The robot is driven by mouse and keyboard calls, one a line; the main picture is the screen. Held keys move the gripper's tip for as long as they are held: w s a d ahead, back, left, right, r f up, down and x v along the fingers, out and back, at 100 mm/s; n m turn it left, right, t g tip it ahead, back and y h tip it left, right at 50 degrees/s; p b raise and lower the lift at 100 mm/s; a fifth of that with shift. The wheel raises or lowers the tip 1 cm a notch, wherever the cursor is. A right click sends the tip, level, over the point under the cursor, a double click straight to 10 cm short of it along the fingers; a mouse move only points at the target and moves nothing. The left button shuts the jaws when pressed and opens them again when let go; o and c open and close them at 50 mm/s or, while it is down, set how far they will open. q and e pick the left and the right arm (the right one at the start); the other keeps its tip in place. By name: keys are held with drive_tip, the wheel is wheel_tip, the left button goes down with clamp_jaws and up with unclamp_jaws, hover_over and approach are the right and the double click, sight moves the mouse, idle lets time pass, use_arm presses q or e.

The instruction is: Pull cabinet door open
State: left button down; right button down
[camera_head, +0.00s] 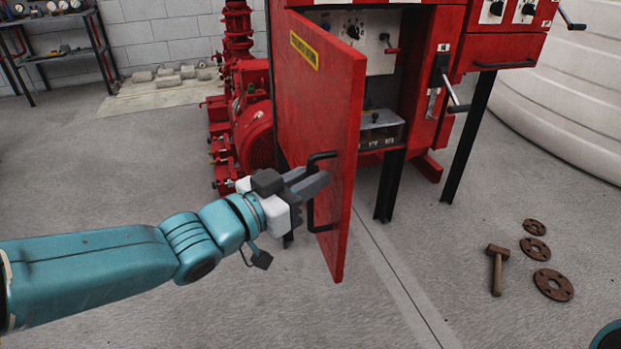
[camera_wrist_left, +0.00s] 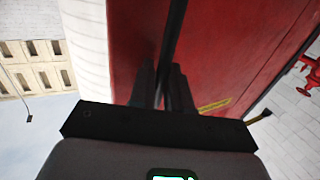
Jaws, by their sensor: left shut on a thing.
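The red cabinet door (camera_head: 318,105) stands wide open, swung out toward me, with a yellow label near its top. Its black handle (camera_head: 312,215) is on the door's outer face near the free edge. My left gripper (camera_head: 312,183) is shut on the handle. In the left wrist view the fingers (camera_wrist_left: 163,88) close around the dark handle bar (camera_wrist_left: 174,45) in front of the red door (camera_wrist_left: 225,50). The red cabinet (camera_head: 413,70) shows its inside, with a grey panel and a metal box. My right gripper is not in view.
Red pump machinery (camera_head: 252,130) stands behind the door. A hammer (camera_head: 497,268) and several rusty flanges (camera_head: 553,284) lie on the floor at the right. A big white tank (camera_head: 565,95) is at the far right.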

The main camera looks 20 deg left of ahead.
use_arm(q)
drive_tip(key=shift+a+r, duration=0.2)
drive_tip(key=shift+w, duration=0.1)
drive_tip(key=c, duration=1.3)
unclamp_jaws()
drive_tip(key=shift+f, duration=0.1)
drive_tip(key=shift+d, duration=0.1)
